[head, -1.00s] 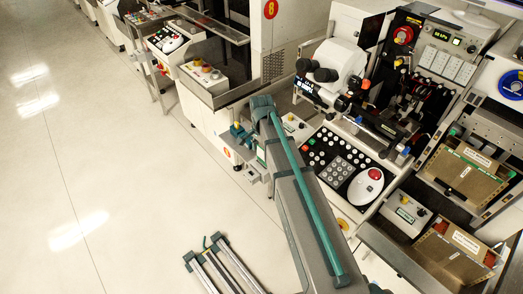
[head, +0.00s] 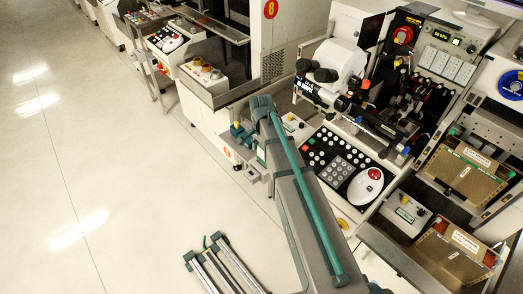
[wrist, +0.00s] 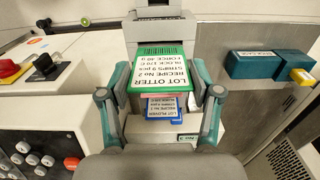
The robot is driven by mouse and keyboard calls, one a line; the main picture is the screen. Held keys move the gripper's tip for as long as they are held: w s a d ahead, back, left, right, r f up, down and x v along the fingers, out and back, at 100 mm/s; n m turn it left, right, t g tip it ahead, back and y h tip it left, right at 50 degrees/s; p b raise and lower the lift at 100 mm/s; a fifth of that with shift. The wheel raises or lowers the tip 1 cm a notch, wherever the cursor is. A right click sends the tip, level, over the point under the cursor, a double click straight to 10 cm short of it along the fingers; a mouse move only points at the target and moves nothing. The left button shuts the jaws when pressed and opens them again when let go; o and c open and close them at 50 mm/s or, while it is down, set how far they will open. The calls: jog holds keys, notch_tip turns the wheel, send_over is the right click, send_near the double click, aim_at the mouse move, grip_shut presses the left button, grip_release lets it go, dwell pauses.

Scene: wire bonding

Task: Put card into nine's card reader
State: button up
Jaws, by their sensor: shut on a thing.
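A green card (wrist: 160,70) with a white label reading "LOT OTTER" is between the fingers of my gripper (wrist: 160,94) in the wrist view. My gripper is shut on it. The far end of the card meets a grey device (wrist: 160,30); I cannot tell whether it is in a slot. A blue card (wrist: 166,109) reading "LOT PLOVER" shows just below the green card, partly covered by it. A small dark tag (wrist: 187,136) with a number sits below on a pale housing. In the head view my gripper (head: 243,135) is small beside the machine's left side, and the cards are not clear.
Teal boxes (wrist: 250,66) stand on a grey surface to the right, one holding something yellow (wrist: 302,76). Red and black knobs (wrist: 46,67) and a button panel (wrist: 40,150) are at left. The button panel with a trackball (head: 366,186) lies right of my arm. The floor (head: 90,150) is clear.

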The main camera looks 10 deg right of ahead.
aim_at(261, 160)
jog(key=shift+f+b, duration=1.4)
jog(key=shift+f, duration=1.65)
jog(key=o, duration=1)
jog(key=shift+r, duration=0.1)
notch_tip(261, 160, up, 12)
jog(key=shift+f, duration=0.1)
dwell(0.3)
